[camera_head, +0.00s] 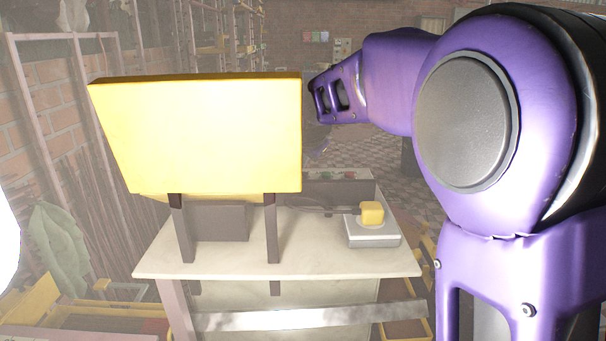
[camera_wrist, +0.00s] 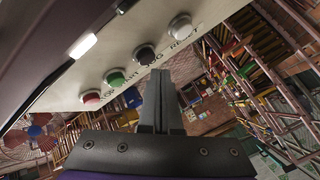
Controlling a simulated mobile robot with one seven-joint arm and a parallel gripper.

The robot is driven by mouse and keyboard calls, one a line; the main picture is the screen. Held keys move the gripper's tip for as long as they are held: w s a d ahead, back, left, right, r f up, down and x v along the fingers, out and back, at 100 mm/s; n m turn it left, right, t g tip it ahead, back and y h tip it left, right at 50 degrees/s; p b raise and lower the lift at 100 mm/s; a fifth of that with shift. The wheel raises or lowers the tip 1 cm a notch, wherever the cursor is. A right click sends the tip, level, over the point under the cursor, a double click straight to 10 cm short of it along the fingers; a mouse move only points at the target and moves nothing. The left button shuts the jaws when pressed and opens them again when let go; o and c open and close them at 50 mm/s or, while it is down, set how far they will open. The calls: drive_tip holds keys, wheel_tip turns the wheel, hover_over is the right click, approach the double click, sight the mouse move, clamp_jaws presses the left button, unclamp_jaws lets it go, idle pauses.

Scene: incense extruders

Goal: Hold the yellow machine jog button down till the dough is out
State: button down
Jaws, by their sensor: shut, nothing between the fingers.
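The yellow machine (camera_head: 200,135) stands on dark legs on a pale tabletop; I see its broad yellow panel, and whatever is behind it is hidden. In the wrist view a pale control strip (camera_wrist: 65,101) carries a row of buttons. The dark jog button (camera_wrist: 145,54) has the label JOG beside it, between a green button (camera_wrist: 114,77) and a white button (camera_wrist: 180,26). My gripper (camera_wrist: 161,73) is shut and empty, its fingertips just below the jog button in the picture. I cannot tell whether they touch it. No dough is identifiable.
A red button (camera_wrist: 90,97) sits at the strip's lower end. A grey box with a yellow block (camera_head: 372,212) on top stands on the right of the tabletop (camera_head: 160,262). Racks (camera_head: 75,110) and a brick wall lie to the left.

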drive_tip(key=shift+f, duration=0.15)
idle(0.3)
drive_tip(key=shift+f, duration=0.3)
drive_tip(key=shift+f, duration=0.55)
idle(2.8)
drive_tip(key=shift+r, duration=0.1)
idle(0.6)
drive_tip(key=shift+r+p, duration=0.55)
drive_tip(key=shift+r, duration=0.3)
drive_tip(key=shift+r+p, duration=1.6)
drive_tip(key=shift+r, duration=0.95)
